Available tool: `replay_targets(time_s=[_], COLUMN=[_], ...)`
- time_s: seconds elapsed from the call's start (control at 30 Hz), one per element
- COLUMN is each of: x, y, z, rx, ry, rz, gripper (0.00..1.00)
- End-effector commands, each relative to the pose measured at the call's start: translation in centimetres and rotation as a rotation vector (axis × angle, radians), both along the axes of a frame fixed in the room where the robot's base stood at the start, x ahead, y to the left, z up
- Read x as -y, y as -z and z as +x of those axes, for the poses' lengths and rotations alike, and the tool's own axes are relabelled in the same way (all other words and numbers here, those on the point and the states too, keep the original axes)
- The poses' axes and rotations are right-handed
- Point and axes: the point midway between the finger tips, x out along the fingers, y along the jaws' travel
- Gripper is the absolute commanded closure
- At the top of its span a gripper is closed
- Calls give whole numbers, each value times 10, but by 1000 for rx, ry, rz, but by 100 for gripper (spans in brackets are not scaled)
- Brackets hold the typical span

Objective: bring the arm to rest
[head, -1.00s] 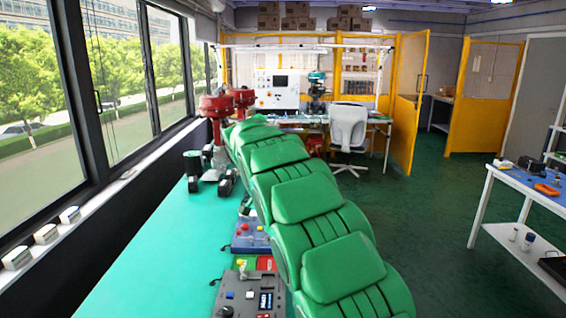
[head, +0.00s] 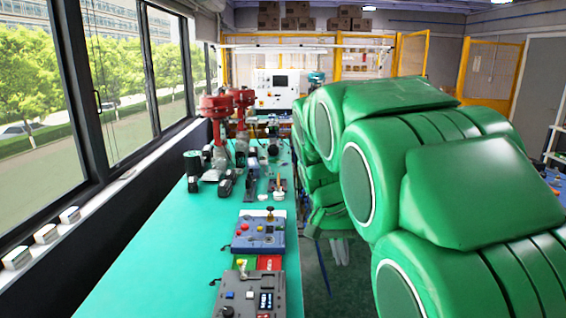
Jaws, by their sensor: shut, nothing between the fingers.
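My arm, in green padded covers, fills the right half of the head view. It is folded beside the long teal workbench (head: 165,265), over the floor to the right of it. A gap shows between the bench's right edge and the nearest arm links.
A white panel (head: 277,88) stands at the back. Windows line the left. A blue-topped table (head: 552,182) is partly hidden at right.

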Motion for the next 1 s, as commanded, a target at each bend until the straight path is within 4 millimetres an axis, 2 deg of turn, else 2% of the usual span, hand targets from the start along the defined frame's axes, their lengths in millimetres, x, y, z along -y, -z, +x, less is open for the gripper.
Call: replay_targets(time_s=[0.03, 0.4, 0.63, 1.0], x=[5, 25, 31, 30], y=[0, 6, 15, 41], z=[-14, -107, -165, -259], rx=[-10, -74, -100, -142], ry=[-7, -100, -166, -279], rz=[9, 90, 142, 231], gripper=[100, 100, 100, 100])
